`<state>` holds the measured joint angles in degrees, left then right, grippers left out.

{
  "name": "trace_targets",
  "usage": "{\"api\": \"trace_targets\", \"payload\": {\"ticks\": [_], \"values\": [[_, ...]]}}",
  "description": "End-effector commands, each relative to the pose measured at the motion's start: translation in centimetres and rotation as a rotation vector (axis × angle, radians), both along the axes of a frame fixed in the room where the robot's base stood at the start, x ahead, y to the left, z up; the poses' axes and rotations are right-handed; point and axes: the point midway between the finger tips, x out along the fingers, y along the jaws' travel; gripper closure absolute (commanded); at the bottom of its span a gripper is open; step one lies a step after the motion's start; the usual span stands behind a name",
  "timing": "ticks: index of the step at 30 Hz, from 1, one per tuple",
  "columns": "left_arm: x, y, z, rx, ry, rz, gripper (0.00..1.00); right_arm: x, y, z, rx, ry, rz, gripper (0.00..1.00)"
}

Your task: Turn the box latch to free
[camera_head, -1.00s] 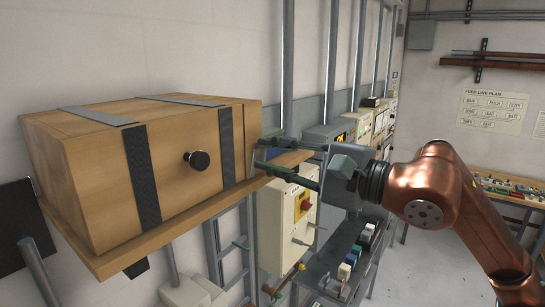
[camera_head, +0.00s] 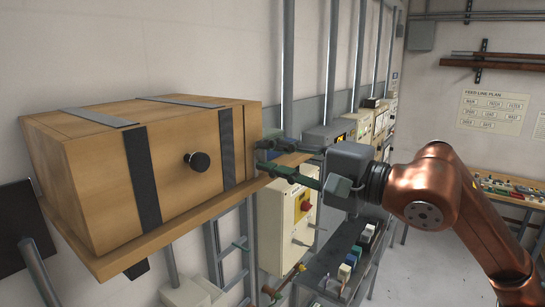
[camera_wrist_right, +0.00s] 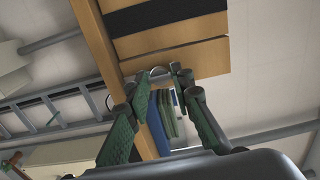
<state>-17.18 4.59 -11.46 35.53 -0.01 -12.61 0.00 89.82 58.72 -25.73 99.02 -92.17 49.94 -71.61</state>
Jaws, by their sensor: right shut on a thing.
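The wooden box (camera_head: 95,185) has dark straps and a round black knob (camera_head: 197,161) on its front. It sits on a wooden shelf board (camera_head: 150,245) at the left of the head view. My right gripper (camera_head: 263,156) reaches in from the right to the box's right end. In the wrist view, its green-padded fingers (camera_wrist_right: 166,76) are closed in around a small curved grey metal piece (camera_wrist_right: 158,72) at the box's edge, apparently the latch. The fingertips hide most of it, so its exact angle cannot be told. My left gripper is not in view.
Grey vertical pipes (camera_head: 288,60) run up the wall behind the gripper. A pale cabinet (camera_head: 290,220) with a red switch is below it. A narrow bench (camera_head: 335,262) with several small coloured blocks stands lower down. Open floor lies to the right.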

Motion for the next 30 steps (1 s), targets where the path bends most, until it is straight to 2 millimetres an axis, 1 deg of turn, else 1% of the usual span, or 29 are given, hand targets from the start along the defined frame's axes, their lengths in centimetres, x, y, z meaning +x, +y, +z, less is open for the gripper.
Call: {"api": "trace_targets", "payload": {"ticks": [1,2,9,17,20,23,30], "values": [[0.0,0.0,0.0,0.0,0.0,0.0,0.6,0.0,0.0,0.0,-0.001,-0.001,0.001,1.0],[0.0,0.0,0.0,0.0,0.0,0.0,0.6,0.0,0.0,0.0,-0.001,-0.001,0.001,0.78],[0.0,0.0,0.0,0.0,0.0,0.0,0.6,0.0,0.0,0.0,0.0,0.0,0.0,0.62],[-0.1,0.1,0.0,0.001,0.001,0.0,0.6,0.0,0.0,0.0,-0.001,0.001,0.0,0.61],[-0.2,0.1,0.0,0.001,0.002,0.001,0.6,-0.2,-0.4,0.0,0.0,0.0,-0.001,0.61],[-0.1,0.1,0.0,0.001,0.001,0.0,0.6,-0.9,-1.4,-0.1,-0.001,0.001,-0.001,0.61],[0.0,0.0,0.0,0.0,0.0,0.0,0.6,-3.8,-5.4,-0.1,-0.001,0.001,-0.004,0.61]]}}
